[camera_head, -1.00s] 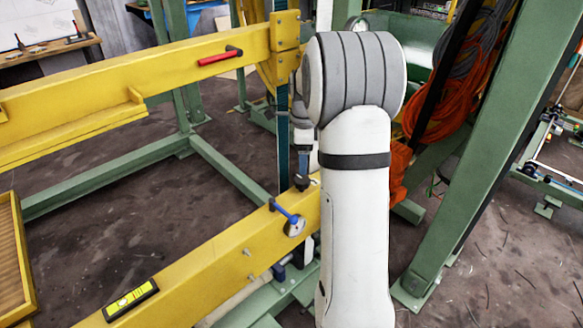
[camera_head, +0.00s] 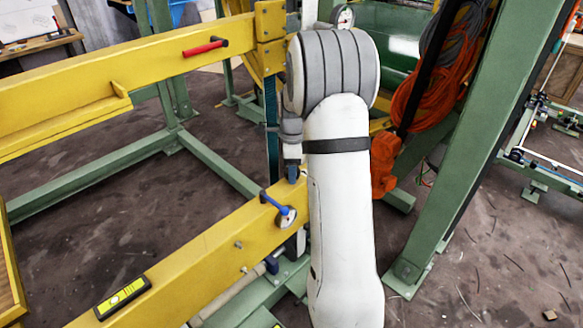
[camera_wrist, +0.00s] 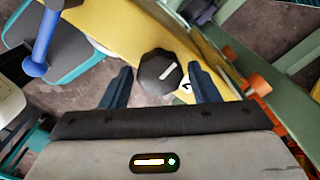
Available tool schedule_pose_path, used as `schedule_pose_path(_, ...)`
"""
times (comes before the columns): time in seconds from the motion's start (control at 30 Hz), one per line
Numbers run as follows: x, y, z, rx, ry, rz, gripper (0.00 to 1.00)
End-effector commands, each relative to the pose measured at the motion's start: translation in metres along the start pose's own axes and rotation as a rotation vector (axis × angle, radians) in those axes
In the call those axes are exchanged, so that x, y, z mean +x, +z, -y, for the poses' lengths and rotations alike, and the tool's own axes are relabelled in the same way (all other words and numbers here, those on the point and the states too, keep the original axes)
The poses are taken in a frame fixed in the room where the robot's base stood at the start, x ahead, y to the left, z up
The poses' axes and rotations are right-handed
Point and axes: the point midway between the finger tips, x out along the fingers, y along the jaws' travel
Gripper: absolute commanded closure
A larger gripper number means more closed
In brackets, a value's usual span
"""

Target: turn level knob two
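The level knob (camera_wrist: 159,73) is a black, many-sided knob with a white pointer line, on the yellow beam in the wrist view. A white label with a dark mark, apparently a 2, shows beside it. My gripper (camera_wrist: 162,86) is open, with one dark blue finger on each side of the knob. I cannot tell whether either finger touches it. In the head view my gripper (camera_head: 292,168) is over the right end of the lower yellow beam (camera_head: 205,260), partly behind my arm. The knob is hidden there.
A yellow spirit level (camera_head: 123,297) lies further left. A red handle (camera_head: 204,48) is on the upper beam. Green frame posts and orange cable (camera_head: 432,82) stand to the right.

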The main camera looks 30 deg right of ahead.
Motion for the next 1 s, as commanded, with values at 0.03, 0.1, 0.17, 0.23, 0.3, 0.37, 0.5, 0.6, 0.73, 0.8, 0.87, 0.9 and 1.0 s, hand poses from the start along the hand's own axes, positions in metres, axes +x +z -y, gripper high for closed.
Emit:
schedule_pose_path(0.03, -0.0002, 0.0002, 0.0000, 0.000, 0.000, 0.000, 0.49)
schedule_pose_path(0.1, -0.0002, 0.0003, 0.0000, 0.000, 0.000, 0.000, 0.55)
schedule_pose_path(0.17, -0.0002, 0.0003, 0.0000, -0.001, 0.000, 0.000, 0.60)
schedule_pose_path(0.23, -0.0002, 0.0004, 0.0000, -0.001, 0.000, 0.000, 0.65)
schedule_pose_path(0.3, -0.0003, 0.0005, 0.0000, -0.001, 0.000, 0.000, 0.71)
schedule_pose_path(0.37, -0.0003, 0.0006, 0.0000, -0.001, 0.000, 0.000, 0.76)
schedule_pose_path(0.5, -0.0003, 0.0008, 0.0000, -0.003, 0.000, 0.000, 0.80)
schedule_pose_path(0.6, -0.0004, 0.0009, 0.0000, -0.013, 0.000, 0.000, 0.80)
schedule_pose_path(0.73, -0.0007, 0.0011, 0.0000, -0.048, 0.000, 0.000, 0.80)
schedule_pose_path(0.8, -0.0008, 0.0011, 0.0000, -0.080, 0.000, 0.000, 0.80)
schedule_pose_path(0.87, -0.0009, 0.0012, 0.0000, -0.115, 0.000, 0.000, 0.80)
schedule_pose_path(0.9, -0.0010, 0.0013, 0.0001, -0.141, -0.001, 0.000, 0.80)
schedule_pose_path(1.0, -0.0011, 0.0014, 0.0001, -0.220, -0.001, 0.000, 0.80)
